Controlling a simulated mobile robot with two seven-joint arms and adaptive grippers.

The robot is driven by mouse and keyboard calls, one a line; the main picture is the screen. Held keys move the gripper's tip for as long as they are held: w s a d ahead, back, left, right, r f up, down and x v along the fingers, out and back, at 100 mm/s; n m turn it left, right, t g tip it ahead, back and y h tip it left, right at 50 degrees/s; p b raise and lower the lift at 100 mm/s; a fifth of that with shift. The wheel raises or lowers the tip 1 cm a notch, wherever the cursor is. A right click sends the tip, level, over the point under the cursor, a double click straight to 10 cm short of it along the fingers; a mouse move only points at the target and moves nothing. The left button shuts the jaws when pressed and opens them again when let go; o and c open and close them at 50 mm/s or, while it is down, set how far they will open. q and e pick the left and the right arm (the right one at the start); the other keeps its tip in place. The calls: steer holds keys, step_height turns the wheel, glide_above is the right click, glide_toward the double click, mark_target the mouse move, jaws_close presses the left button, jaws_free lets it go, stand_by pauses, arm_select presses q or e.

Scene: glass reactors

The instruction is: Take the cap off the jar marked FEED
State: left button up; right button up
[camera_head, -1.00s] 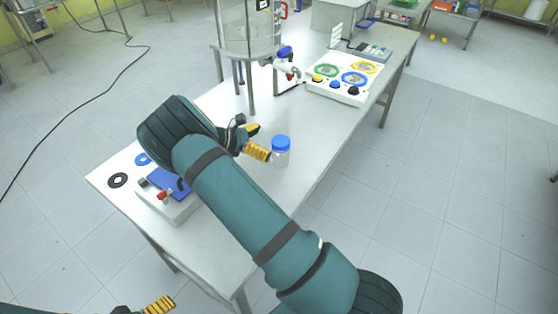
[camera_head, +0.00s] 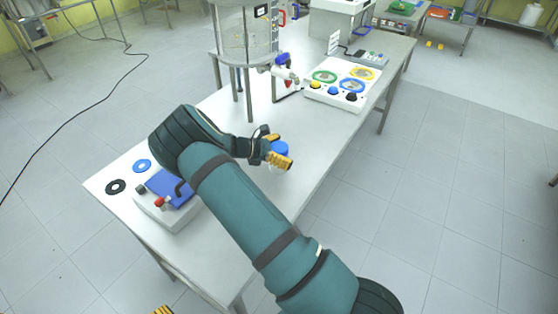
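A small clear glass jar (camera_head: 278,170) with a blue cap (camera_head: 281,147) stands on the white bench. No marking on it is readable, so I cannot tell whether it says FEED. My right gripper (camera_head: 277,150) is at the cap, with one yellow finger on the far side and one on the near side. The near finger hides part of the cap and jar. Whether the fingers touch the cap is not clear. Of my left gripper (camera_head: 163,310), only a yellow fingertip shows at the bottom edge.
A scale-like device with a blue plate (camera_head: 170,188) and two rings, blue (camera_head: 142,166) and black (camera_head: 116,186), lie at the bench's near left. A glass reactor (camera_head: 246,38) on legs stands behind the jar. A white panel with coloured rings (camera_head: 345,82) is farther right.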

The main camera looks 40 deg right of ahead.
steer(key=c, duration=1.2)
steer(key=shift+r, duration=0.1)
step_height(320, 180, up, 10)
steer(key=shift+f+p, duration=0.1)
steer(key=shift+p, duration=0.55)
steer(key=o, duration=0.6)
steer(key=c, duration=0.6)
steer(key=shift+c, duration=0.2)
